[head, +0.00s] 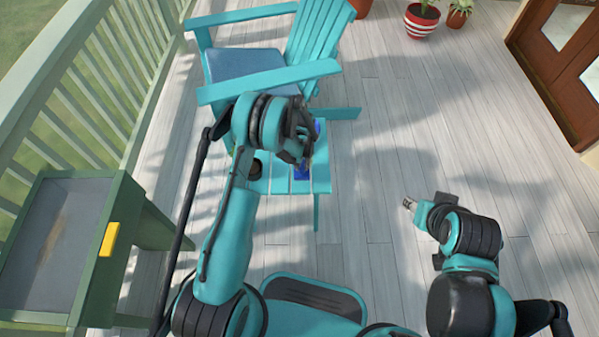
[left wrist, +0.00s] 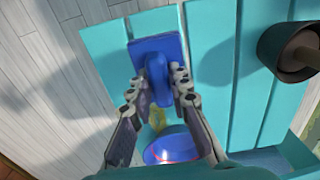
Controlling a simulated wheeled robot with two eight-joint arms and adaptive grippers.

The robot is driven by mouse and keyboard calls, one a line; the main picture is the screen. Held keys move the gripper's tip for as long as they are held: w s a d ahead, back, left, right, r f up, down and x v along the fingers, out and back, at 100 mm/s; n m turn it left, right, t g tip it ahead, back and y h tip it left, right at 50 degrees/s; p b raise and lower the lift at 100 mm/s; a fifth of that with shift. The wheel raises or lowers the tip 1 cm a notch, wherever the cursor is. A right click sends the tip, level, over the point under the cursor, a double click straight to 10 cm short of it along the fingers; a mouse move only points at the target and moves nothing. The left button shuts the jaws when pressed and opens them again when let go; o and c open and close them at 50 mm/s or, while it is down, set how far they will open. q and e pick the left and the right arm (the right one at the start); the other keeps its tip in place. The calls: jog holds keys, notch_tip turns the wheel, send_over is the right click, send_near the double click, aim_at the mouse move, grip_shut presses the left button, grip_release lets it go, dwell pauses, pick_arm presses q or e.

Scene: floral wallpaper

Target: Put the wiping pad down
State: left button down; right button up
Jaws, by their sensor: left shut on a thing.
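The wiping pad is blue, with a flat square base and a rounded handle. It shows in the left wrist view (left wrist: 150,48) and partly, below my gripper, in the head view (head: 302,172). My left gripper (left wrist: 157,84) is shut on its handle; in the head view the gripper (head: 301,148) is over the small turquoise slatted table (head: 281,181). The pad's base is over the slats; I cannot tell if it touches them. My right gripper (head: 409,203) is over the floor, right of the table, and too small to read its fingers.
A blue round dish (left wrist: 170,147) and a brown pot-like object (left wrist: 291,52) are on the table near the pad. A turquoise chair (head: 320,35) stands behind. A green stand (head: 120,225) is at left by the railing. Open plank floor lies to the right.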

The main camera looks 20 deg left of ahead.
pick_arm(q)
jog(key=shift+w+a+f, duration=0.3)
jog(key=shift+a+f, duration=0.15)
jog(key=shift+a, duration=0.1)
notch_tip(320, 180, down, 4)
jog(key=shift+b, duration=1.15)
jog(key=shift+r, duration=0.15)
jog(key=c, duration=1.4)
grip_release()
